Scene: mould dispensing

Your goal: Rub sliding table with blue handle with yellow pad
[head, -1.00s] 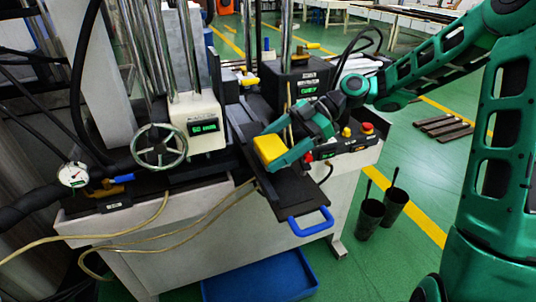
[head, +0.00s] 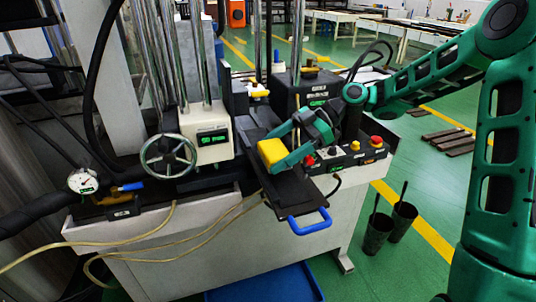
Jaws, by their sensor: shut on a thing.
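The sliding table (head: 292,190) is a dark flat plate that juts out from the machine's front. Its blue handle (head: 310,222) is at the near end. The yellow pad (head: 271,152) is held by my gripper (head: 277,158), which is shut on it. The pad is over the middle to far part of the sliding table, at its left side. I cannot tell for sure whether the pad touches the plate. The gripper fingers hide part of the pad's right side and the plate behind it.
A control panel with a red button (head: 376,142) is right of the gripper. A black box with a green display (head: 312,90) stands behind. A handwheel (head: 168,162) and gauge (head: 83,181) are at left. Two dark pots (head: 378,233) stand on the floor at right. A blue tray (head: 265,283) lies below.

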